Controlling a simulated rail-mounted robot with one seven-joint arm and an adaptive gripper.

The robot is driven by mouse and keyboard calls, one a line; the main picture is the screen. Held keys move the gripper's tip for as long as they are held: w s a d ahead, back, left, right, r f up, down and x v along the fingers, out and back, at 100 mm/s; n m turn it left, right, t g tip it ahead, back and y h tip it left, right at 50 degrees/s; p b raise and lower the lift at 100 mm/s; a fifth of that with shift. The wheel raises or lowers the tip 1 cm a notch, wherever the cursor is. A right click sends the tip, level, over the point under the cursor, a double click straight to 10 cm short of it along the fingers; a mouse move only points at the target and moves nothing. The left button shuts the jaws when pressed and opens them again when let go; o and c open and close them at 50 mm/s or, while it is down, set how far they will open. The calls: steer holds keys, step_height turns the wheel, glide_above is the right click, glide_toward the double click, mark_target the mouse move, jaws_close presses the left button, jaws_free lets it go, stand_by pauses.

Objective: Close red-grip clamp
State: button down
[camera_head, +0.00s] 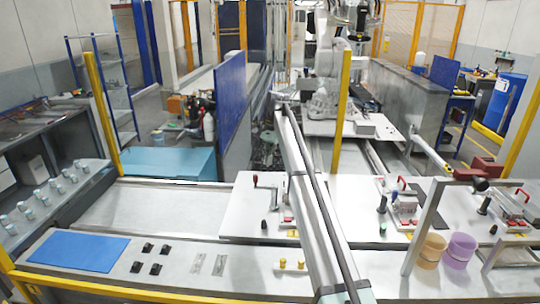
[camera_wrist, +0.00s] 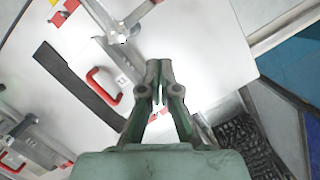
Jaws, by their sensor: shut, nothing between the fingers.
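In the wrist view, my gripper (camera_wrist: 158,72) points over a white board (camera_wrist: 205,50). Its green fingers are shut together and empty. A clamp with a red loop grip (camera_wrist: 103,84) lies to the left of the fingertips, apart from them in the picture. A metal bracket (camera_wrist: 119,37) is above it. A second red grip (camera_wrist: 12,164) shows at the lower left edge. In the head view, red grips show on the right-hand boards, one at the middle (camera_head: 402,183) and one farther right (camera_head: 522,194). I cannot tell whether their clamps are open or closed.
A dark strip (camera_wrist: 72,82) lies beside the red grip. In the head view, a grey frame (camera_head: 427,215) stands over the right bench near orange (camera_head: 432,248) and purple (camera_head: 460,250) cups. A yellow post (camera_head: 341,110) rises behind the boards. A blue mat (camera_head: 80,252) lies at left.

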steer(key=s+a+f+p, duration=0.1)
steer(key=s, duration=0.1)
steer(key=s+a+f+p, duration=0.1)
steer(key=s+f+p, duration=0.1)
steer(key=shift+a+f, duration=0.1)
steer(key=shift+a, duration=0.3)
